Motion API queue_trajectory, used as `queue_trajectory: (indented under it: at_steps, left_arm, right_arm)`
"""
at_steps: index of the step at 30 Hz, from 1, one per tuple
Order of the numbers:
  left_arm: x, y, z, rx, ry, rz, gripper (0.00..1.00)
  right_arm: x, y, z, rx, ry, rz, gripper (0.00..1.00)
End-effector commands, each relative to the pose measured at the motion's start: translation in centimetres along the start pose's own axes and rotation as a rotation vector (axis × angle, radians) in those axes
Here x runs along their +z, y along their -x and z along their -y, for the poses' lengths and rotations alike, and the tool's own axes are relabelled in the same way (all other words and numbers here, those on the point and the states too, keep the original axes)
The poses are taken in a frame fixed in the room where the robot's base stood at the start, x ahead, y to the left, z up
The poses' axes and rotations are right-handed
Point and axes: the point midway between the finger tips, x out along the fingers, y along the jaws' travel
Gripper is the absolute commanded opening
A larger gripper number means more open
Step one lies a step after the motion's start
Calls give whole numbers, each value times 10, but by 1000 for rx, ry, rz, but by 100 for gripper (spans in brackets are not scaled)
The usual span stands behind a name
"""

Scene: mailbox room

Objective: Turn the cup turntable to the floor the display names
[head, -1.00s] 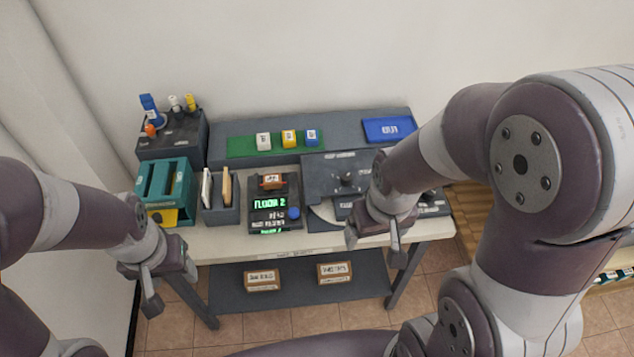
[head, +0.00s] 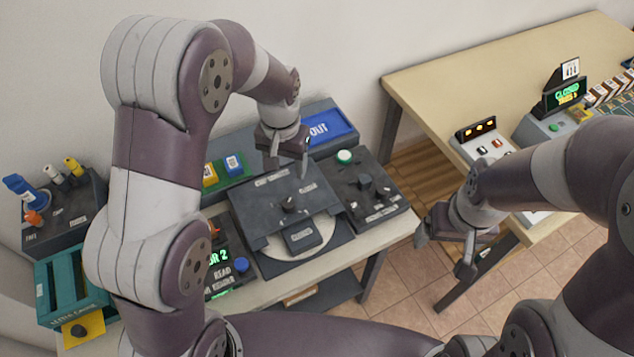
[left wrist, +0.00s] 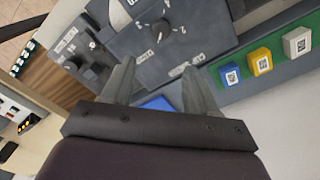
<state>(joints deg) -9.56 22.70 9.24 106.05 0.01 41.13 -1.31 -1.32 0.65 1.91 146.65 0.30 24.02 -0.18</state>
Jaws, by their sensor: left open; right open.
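The cup turntable (head: 267,266) is a pale disc mostly hidden under a dark square cover plate (head: 262,203) with a black knob (head: 289,204) on top. A dark block sits at the plate's front opening. The display (head: 218,262) beside it is partly hidden by my left arm; green text ending "OR 2" shows, with "READ" below. My left gripper (head: 290,165) is open and empty above the back of the plate; in the left wrist view its fingers (left wrist: 150,90) spread with the knob beyond them. My right gripper (head: 445,255) is open and empty, right of the table, above the floor.
A dark panel (head: 367,190) with a green button and a knob stands right of the turntable. The blue OUT tray (head: 328,130) and coloured blocks (head: 234,165) are behind. A teal rack (head: 62,287) stands left. A second table (head: 440,95) is at right.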

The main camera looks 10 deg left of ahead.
Motion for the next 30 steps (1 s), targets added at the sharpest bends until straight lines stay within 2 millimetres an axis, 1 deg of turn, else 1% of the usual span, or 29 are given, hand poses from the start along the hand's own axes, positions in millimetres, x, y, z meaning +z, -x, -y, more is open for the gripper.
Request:
queue_trajectory:
  at_steps: [2, 5, 12, 15, 18, 21, 24, 30]
  left_arm:
    - [4, -4, 0, 0, -2, 17, 59]
    - [5, -18, 0, 0, -2, 20, 59]
    - [6, -75, 0, 0, -2, 22, 59]
    - [6, -96, 0, 0, -2, 20, 59]
    - [6, -112, 0, 0, -2, 19, 59]
    - [6, -121, 0, 0, -2, 17, 59]
    - [6, -125, 0, 0, -1, 16, 59]
    - [6, -127, 0, 0, -1, 15, 59]
  right_arm:
    - [0, 1, 0, 0, 0, 0, 86]
    - [0, 3, 0, 0, 0, 0, 86]
    - [-1, 11, 0, 0, 0, 0, 86]
    - [-2, 14, 0, 0, 0, 0, 86]
    - [-2, 15, 0, 0, 0, 0, 86]
    - [-2, 16, 0, 0, 0, 0, 86]
    - [-2, 16, 0, 0, 0, 0, 86]
    - [-2, 16, 0, 0, 0, 0, 86]
